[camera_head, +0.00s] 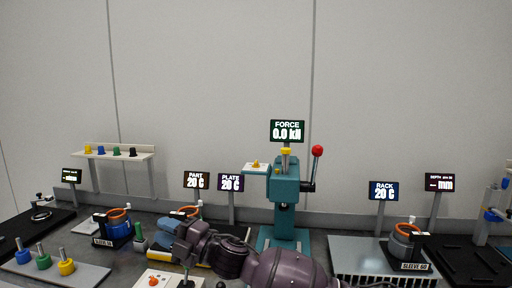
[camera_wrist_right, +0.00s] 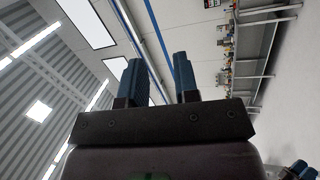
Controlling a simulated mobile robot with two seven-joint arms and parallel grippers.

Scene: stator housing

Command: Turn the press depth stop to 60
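The teal press (camera_head: 285,185) stands at the back middle of the bench, with a black lever and red ball (camera_head: 317,150) on its right side. Another yellow part (camera_head: 286,150) sits on top of the press. I cannot read a depth-stop setting on either.
A force display (camera_head: 287,131) reads 0.0 kN above the press. A depth display (camera_head: 440,183) at right shows dashes. A grey rack (camera_head: 352,250) stands right of the press, and a tray of colored pegs (camera_head: 60,272) lies at left. My right arm covers the front middle.

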